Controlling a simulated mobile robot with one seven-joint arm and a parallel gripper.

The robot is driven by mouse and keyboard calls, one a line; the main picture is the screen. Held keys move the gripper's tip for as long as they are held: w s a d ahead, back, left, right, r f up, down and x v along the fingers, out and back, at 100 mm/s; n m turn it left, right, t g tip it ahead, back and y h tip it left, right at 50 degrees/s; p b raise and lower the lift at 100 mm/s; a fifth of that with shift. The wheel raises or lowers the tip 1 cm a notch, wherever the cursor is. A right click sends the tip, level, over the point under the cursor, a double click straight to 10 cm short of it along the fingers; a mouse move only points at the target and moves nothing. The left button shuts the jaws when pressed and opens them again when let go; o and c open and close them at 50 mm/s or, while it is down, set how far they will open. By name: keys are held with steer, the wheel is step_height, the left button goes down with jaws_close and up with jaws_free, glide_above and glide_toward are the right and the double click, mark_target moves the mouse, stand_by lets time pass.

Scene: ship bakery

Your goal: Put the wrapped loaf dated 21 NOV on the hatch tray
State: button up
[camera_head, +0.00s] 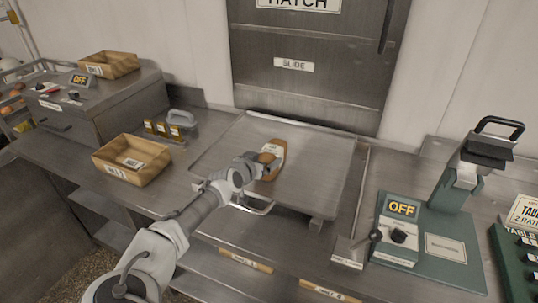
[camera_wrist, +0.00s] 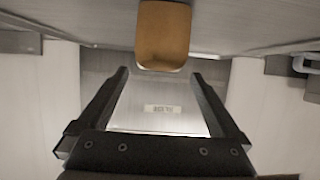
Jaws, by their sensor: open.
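A brown loaf with a pale label (camera_head: 272,150) lies on the hatch tray (camera_head: 325,165), left of its middle; the date is too small to read. My gripper (camera_head: 256,172) is over the tray, close beside the loaf and partly in front of it. In the wrist view, my gripper (camera_wrist: 160,76) has its two fingers wide apart with nothing between them. The brown loaf (camera_wrist: 163,38) shows beyond the fingertips at the top of that view, apart from both fingers. No date shows on this side.
A tan bin (camera_head: 133,172) with a labelled item stands left of the tray, and another bin (camera_head: 108,64) stands on the left cabinet. Small packs (camera_head: 165,128) stand near the tray's left. A green machine marked OFF (camera_head: 440,235) is at right. The hatch door (camera_head: 305,65) is behind the tray.

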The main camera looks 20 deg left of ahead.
steer(key=shift+v, duration=2.25)
steer(key=shift+d, duration=0.1)
